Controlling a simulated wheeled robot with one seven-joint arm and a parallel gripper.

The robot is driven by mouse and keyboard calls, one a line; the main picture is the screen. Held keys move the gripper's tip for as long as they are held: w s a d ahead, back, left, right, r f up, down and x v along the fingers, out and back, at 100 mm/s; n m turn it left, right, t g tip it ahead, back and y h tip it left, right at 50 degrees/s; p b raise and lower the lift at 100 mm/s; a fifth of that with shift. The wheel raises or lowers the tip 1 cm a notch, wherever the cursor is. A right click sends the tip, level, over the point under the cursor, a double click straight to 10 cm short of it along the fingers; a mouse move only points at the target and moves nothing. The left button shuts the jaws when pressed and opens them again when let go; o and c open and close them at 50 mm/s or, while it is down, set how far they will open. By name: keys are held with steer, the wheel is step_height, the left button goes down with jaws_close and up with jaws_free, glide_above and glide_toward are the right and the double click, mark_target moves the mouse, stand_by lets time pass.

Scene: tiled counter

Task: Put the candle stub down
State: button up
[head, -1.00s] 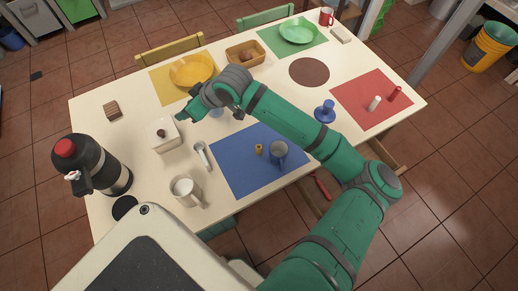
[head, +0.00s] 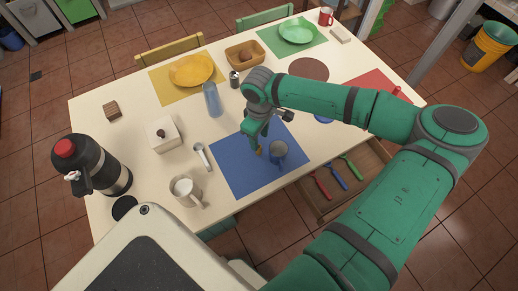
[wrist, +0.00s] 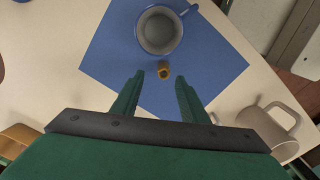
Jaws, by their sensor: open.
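A small yellow-orange stub, which looks like the candle stub (wrist: 163,72), stands on the blue mat (head: 232,172). It is beside the blue-grey mug (head: 279,155), which also shows in the wrist view (wrist: 160,30). My gripper (head: 256,146) is over the mat's upper part. In the wrist view my gripper (wrist: 159,80) is open, and the stub appears between the fingertips. I see no finger pressed against it. In the head view my gripper partly hides the stub. I cannot tell the exact height gap.
A blue glass (head: 212,99) is behind. An open drawer (head: 345,205) holds several coloured-handled tools at the front right. The mat's lower left is clear.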

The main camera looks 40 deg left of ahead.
steer(key=shift+f, duration=0.65)
steer(key=shift+s+d+f, duration=0.1)
steer(key=shift+s+f, duration=0.1)
steer(key=shift+f, duration=1.1)
steer(key=shift+s+d+f, duration=0.1)
steer(key=shift+s+f, duration=0.1)
steer(key=shift+f, duration=1.05)
steer(key=shift+c, duration=0.6)
jaws_close()
